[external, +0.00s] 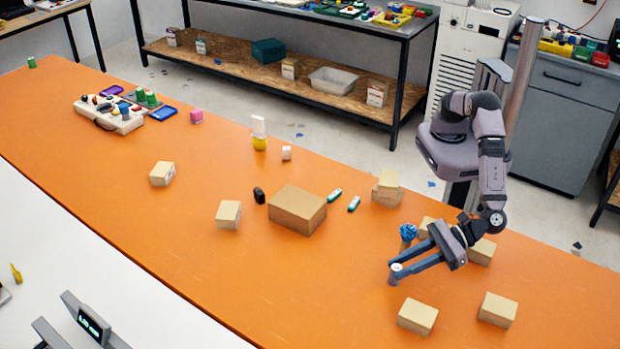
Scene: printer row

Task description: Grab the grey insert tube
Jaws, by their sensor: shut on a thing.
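My gripper (400,266) reaches left and down over the orange table from the arm at the right. Its two long blue-grey fingers are shut on the grey insert tube (393,278), a small upright cylinder with a pale top. The fingertips hold it near its upper end. The tube is low at the table surface; I cannot tell whether its bottom touches. The fingers hide part of its side.
A blue knobbed object (408,231) stands just behind the fingers. Cardboard boxes (417,316) and (497,309) lie in front, with other boxes behind my gripper. A larger box (297,209) stands to the left. The orange table (300,290) is clear at front left.

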